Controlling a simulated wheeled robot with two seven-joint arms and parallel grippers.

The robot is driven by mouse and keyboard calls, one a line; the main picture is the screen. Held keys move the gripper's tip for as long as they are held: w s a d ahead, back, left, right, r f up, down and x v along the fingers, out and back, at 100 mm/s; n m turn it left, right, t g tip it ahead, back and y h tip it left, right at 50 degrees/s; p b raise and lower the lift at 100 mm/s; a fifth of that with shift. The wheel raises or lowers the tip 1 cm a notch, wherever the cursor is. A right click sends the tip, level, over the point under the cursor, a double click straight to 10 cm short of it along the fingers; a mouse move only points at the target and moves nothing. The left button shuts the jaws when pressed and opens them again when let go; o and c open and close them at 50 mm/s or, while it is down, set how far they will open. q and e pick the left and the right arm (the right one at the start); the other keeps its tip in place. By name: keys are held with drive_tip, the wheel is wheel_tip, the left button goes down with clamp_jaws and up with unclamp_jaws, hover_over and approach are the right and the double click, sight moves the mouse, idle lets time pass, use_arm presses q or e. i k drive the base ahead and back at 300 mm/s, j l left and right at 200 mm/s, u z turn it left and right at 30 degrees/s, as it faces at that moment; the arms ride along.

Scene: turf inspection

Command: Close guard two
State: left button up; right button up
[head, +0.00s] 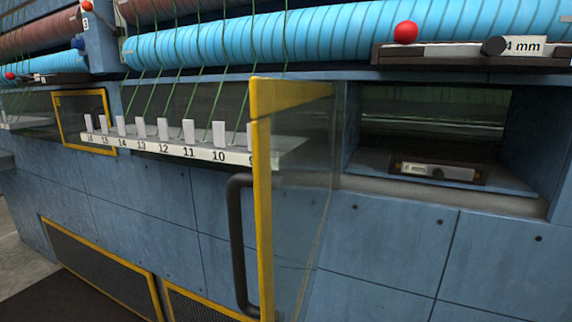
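A guard with a yellow frame (262,190) and a clear panel (300,190) stands swung open, sticking out from the blue machine toward me. A dark bar handle (238,245) is on the guard's near edge. The guard's far edge meets the machine beside the left side of an uncovered opening (435,125). No number shows on this guard, so I cannot tell from the picture that it is guard two. The guard's bottom runs out of the frame. Neither of my grippers is in view.
A block marked 6 mm (437,172) lies inside the opening. A white numbered rail (185,147) with upright tabs and green threads is left of the guard, partly behind it. Another yellow-framed panel (57,118) is farther left. Red knobs (405,32) and blue rollers are above.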

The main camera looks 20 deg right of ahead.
sight(316, 179)
drive_tip(key=i+j+z, duration=0.1)
drive_tip(key=z, duration=0.3)
drive_tip(key=j+z, duration=0.35)
drive_tip(key=i+j+z, duration=0.1)
drive_tip(key=z, duration=0.3)
drive_tip(key=j+z, duration=0.35)
drive_tip(key=i+l, duration=0.05)
drive_tip(key=l, duration=0.05)
